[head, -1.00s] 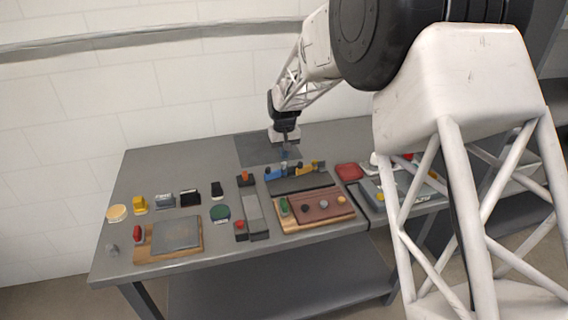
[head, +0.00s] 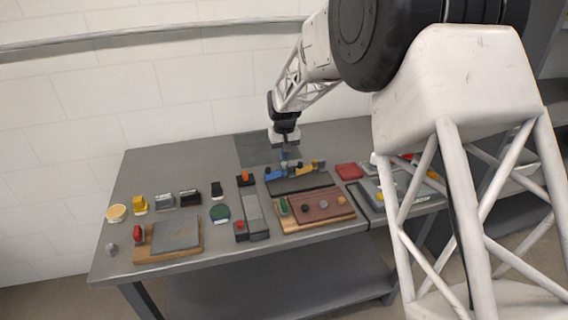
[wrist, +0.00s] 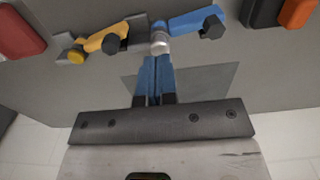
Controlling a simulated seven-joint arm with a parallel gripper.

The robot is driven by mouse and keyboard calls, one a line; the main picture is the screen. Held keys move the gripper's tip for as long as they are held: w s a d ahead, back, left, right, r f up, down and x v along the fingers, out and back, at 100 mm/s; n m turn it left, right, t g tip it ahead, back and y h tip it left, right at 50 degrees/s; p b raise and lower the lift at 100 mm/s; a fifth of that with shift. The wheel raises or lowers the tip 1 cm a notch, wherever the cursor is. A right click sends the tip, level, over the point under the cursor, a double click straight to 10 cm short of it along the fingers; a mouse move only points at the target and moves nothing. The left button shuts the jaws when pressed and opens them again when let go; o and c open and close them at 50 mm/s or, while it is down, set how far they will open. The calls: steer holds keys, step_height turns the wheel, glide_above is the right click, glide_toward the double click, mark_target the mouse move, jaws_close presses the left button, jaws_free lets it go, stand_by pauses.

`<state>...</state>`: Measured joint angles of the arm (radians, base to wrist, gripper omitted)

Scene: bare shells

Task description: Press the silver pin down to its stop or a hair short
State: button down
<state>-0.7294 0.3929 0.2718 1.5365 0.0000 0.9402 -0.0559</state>
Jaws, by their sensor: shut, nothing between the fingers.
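The silver pin (wrist: 160,42) shows in the wrist view as a short round metal post between a blue lever-like piece (wrist: 198,23) and a yellow one (wrist: 103,42). My gripper (wrist: 157,60) has its blue fingers together and empty. Its tips lie right at the pin in the picture; I cannot tell whether they touch it. In the head view my gripper (head: 285,162) points down at the back of the dark fixture (head: 302,183), between its blue and yellow pieces. The pin is not clear there, so its height is hard to judge.
A red block (head: 349,171) stands to the right of the fixture. A wooden board with knobs (head: 318,206) lies in front of it. A dark strip with orange and red buttons (head: 253,212) lies to its left. The dark mat (head: 256,149) behind is bare.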

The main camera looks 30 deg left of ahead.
mark_target(284, 163)
steer(key=shift+f, duration=1.65)
stand_by(0.7)
steer(key=shift+r, duration=0.15)
steer(key=shift+r, duration=3.4)
steer(key=shift+d, duration=0.1)
